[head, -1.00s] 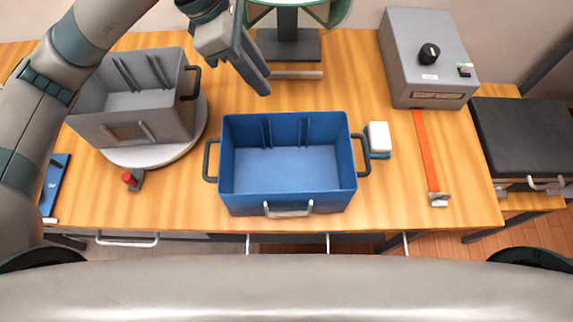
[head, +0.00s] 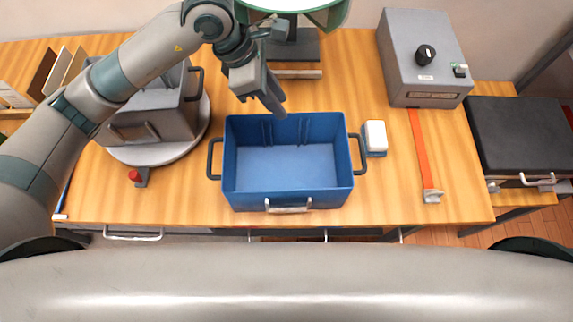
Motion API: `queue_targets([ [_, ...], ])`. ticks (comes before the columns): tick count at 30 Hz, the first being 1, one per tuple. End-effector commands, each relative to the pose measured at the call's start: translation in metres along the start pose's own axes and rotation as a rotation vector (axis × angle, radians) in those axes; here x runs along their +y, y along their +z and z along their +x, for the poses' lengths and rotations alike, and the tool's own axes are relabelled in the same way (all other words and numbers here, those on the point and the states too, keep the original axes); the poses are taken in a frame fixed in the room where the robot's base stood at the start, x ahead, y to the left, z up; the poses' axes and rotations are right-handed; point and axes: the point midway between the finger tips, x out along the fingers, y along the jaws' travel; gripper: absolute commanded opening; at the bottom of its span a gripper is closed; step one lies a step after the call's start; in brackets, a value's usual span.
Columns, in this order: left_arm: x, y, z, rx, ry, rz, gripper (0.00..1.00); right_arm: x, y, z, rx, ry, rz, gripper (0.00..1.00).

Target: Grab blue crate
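The blue crate (head: 288,190) stands upright and empty on the wooden table, near its front edge. It has a dark handle on its left side, another on its right side, and a pale handle on its front. My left gripper (head: 274,106) points down just behind the crate's back wall, left of the crate's middle, and seems to hold nothing. Its fingers overlap in this view, so I cannot tell whether they are apart. My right gripper is not in view.
A grey crate (head: 140,125) sits on a round turntable (head: 165,154) at the left, partly hidden by my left arm. A white-and-blue block (head: 375,137) is close to the blue crate's right handle. A grey control box (head: 424,60) and an orange strip (head: 421,150) lie further right.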

Motion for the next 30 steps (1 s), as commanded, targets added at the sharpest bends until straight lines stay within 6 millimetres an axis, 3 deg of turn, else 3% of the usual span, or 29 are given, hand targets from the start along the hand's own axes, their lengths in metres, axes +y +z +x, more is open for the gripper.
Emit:
queue_targets([
  [9,-0.005,-0.002,0.024,0.001,-0.005,-0.002,0.25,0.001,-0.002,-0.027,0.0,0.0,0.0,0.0],
  [15,-0.004,-0.002,0.046,0.0,-0.003,-0.001,0.25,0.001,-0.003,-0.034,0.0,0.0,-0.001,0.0],
  [30,-0.004,-0.003,0.049,0.0,-0.001,0.0,0.25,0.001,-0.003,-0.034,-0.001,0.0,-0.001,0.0],
])
